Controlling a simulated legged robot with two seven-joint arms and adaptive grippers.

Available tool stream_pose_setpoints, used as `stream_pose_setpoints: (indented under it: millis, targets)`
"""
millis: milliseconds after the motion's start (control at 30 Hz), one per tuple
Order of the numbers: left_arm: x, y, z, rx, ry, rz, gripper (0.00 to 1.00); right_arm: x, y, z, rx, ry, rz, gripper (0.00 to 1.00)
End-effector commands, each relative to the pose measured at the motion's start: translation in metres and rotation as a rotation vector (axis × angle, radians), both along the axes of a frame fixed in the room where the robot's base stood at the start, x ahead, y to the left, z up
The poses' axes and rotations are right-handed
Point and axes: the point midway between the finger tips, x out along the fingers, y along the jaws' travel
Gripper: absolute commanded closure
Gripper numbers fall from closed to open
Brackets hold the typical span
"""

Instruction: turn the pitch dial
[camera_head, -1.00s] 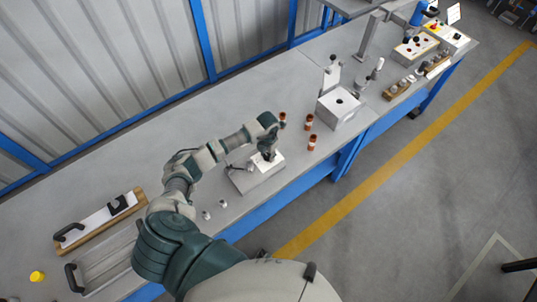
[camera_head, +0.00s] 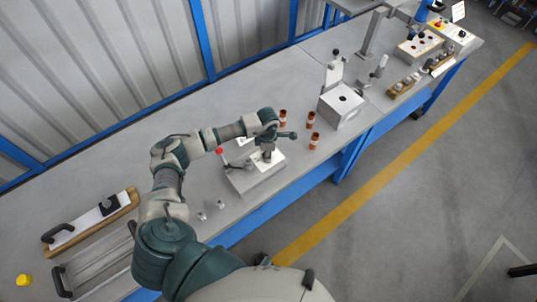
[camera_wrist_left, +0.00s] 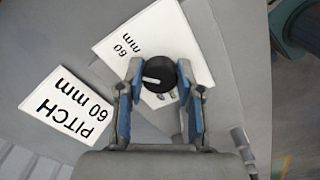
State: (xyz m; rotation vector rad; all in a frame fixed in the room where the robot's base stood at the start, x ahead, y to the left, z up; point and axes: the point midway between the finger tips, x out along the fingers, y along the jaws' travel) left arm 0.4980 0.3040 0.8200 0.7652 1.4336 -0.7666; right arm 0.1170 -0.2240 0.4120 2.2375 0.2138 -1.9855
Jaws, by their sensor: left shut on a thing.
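The pitch dial (camera_wrist_left: 165,75) is a round black knob with a white pointer line, which points left in the left wrist view. It sits on a white plate marked "60 mm" (camera_wrist_left: 120,42), on top of a grey box (camera_head: 258,181) in the head view. My left gripper (camera_wrist_left: 161,70) is shut on the dial, with one finger on each side of it. In the head view my left gripper (camera_head: 267,156) reaches down onto the box top and largely hides the dial. A white card reading "PITCH 60 mm" (camera_wrist_left: 66,108) lies beside the plate. My right gripper is out of view.
A red-tipped lever (camera_head: 220,151) stands left of the box. Two small pegs (camera_head: 202,216) stand nearer. A handled tray (camera_head: 95,270) is at the lower left.

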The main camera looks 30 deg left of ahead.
Motion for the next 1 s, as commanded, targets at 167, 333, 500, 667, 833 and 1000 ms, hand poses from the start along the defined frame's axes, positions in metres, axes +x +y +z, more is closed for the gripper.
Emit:
stream_pose_setpoints:
  millis: [167, 333, 500, 667, 833, 1000]
  targets:
    - [0.001, 0.002, 0.000, 0.003, -0.005, -0.096, 0.99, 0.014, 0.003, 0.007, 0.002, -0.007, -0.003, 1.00]
    - [0.001, 0.001, 0.001, 0.002, -0.006, -0.158, 0.99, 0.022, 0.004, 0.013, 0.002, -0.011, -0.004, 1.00]
    - [0.001, 0.001, 0.001, 0.002, -0.006, -0.187, 0.99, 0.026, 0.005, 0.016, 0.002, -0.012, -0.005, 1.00]
    - [0.001, 0.001, 0.002, 0.002, -0.006, -0.195, 0.99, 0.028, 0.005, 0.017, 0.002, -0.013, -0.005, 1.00]
    - [0.001, 0.002, 0.002, 0.003, -0.006, -0.194, 0.99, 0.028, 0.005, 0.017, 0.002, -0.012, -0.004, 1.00]
    - [0.001, 0.002, 0.002, 0.003, -0.006, -0.194, 0.49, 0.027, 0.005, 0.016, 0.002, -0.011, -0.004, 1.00]
